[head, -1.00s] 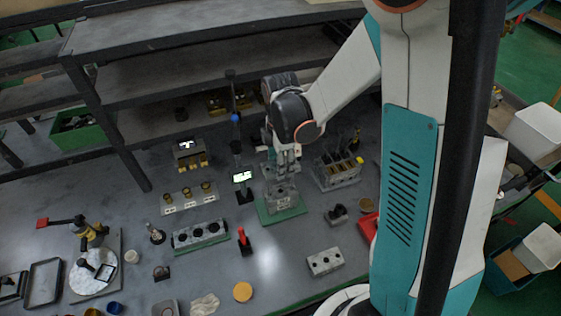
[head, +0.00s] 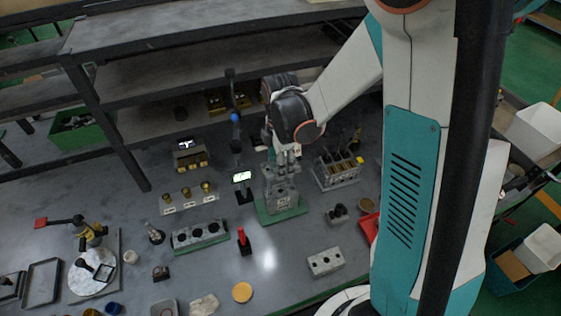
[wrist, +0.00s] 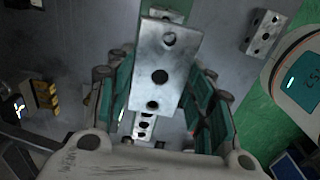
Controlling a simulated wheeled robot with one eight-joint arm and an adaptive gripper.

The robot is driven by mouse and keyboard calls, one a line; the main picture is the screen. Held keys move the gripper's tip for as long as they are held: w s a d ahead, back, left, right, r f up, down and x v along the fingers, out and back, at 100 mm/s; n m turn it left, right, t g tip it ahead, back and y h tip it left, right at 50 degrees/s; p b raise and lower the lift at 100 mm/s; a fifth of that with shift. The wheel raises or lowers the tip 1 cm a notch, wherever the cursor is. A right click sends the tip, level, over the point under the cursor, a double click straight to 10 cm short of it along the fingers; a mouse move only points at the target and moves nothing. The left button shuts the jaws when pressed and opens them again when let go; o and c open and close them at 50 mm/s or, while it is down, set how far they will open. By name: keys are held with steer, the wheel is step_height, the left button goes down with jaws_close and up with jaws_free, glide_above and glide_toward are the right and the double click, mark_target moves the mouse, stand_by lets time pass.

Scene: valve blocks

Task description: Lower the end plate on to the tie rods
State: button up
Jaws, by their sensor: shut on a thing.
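The end plate (wrist: 172,55) is a pale grey metal rectangle with three dark holes in a row, large in the wrist view. My gripper (head: 280,178) is shut on it, with teal-padded fingers along both sides in the wrist view. In the head view the gripper points down at a grey block stack (head: 282,201) on a green mat (head: 294,218). The plate hides most of what lies under it. I cannot make out the tie rods, or whether the plate touches them.
A slotted grey rack (head: 337,174) stands close on the right. A small lit display (head: 242,177) on a stand is close on the left. Shelves (head: 200,60) rise behind.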

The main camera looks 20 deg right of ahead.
mark_target(280, 190)
steer(key=shift+f+b, duration=4.65)
steer(key=shift+f, duration=0.75)
steer(key=o, duration=1.3)
steer(key=shift+r, duration=0.15)
step_height(280, 190, up, 12)
steer(key=shift+f, duration=0.1)
